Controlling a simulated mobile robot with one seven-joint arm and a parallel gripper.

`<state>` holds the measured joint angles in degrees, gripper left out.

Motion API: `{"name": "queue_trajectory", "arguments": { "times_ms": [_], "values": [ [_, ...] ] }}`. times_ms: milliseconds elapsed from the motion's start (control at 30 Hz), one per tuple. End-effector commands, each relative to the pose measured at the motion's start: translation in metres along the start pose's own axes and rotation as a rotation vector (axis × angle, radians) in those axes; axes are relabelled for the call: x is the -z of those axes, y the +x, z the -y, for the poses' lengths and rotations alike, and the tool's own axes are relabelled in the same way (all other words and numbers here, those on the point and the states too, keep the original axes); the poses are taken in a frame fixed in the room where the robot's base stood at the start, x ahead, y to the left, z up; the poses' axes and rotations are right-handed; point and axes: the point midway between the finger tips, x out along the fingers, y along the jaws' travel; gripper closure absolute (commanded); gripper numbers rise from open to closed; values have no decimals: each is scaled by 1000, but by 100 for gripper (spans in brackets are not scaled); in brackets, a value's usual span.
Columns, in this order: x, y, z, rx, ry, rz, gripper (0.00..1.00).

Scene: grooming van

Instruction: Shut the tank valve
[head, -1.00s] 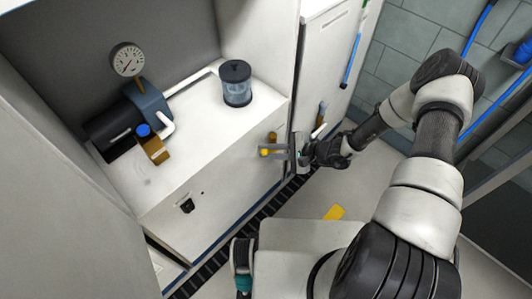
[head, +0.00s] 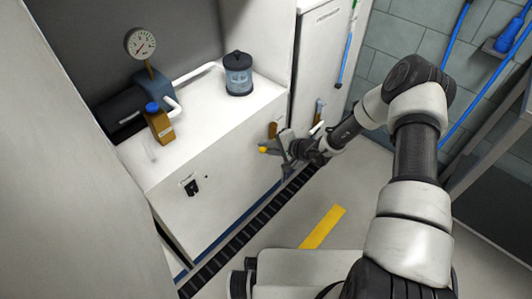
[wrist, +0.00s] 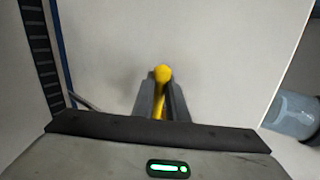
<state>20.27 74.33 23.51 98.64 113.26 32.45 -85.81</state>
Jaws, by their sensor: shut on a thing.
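The tank valve shows as a yellow lever with a rounded end (head: 263,150) at the front of the white cabinet, below a small brass-coloured part (head: 272,130). My gripper (head: 278,149) is at this lever, reaching in from the right. In the wrist view the yellow lever (wrist: 162,76) stands between the two grey fingers (wrist: 161,100), with its round end at their tips. The gripper is shut on the lever. The lever's base and pivot are hidden, so I cannot tell the valve's exact setting.
The white cabinet top (head: 205,125) carries a pressure gauge (head: 140,43), an amber bottle with a blue cap (head: 160,125) and a clear canister (head: 239,75). A black switch (head: 192,187) is on its front. The floor around a yellow strip (head: 323,227) is clear.

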Motion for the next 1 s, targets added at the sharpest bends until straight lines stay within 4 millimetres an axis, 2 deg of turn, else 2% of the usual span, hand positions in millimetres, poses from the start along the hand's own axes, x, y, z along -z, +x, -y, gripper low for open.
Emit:
{"name": "queue_trajectory", "arguments": {
  "times_ms": [533, 567, 667, 1000],
  "values": [
    [3, 3, -1, -2, -22, -14, 100],
    [3, 3, 0, -2, -22, -14, 86],
    [4, 3, 0, -1, -21, -14, 69],
    [4, 1, 0, 0, -21, -14, 68]
  ]
}}
